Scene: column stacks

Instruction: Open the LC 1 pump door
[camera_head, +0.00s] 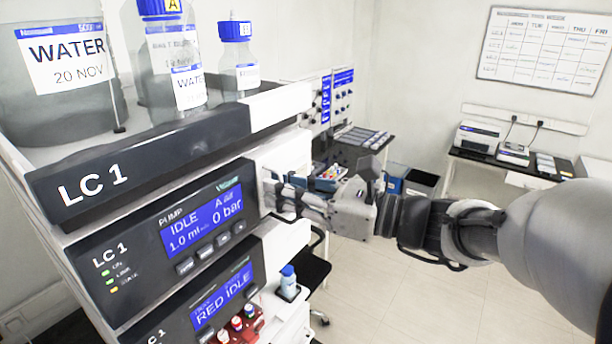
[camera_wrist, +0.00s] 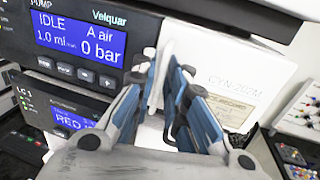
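The LC 1 pump (camera_head: 180,235) is the dark-fronted module in the middle of the stack. Its blue screen (camera_wrist: 80,40) reads IDLE and 0 bar. Right of its panel is a white pump door (camera_wrist: 225,90) marked CYN-202M, with an upright white handle (camera_wrist: 164,65) on its left side. The door looks closed. My gripper (camera_head: 272,192) is at the handle, pointing into the stack's front. In the wrist view its blue-padded fingers (camera_wrist: 165,78) stand close on both sides of the handle and appear shut on it. The exact contact is partly hidden.
Bottles, including a WATER bottle (camera_head: 238,60), stand in the tray (camera_head: 110,170) on top. Below, a lower module (camera_head: 220,305) has colored-cap vials and a small blue-capped bottle (camera_head: 288,284) in front. Open floor (camera_head: 400,285) lies to the right.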

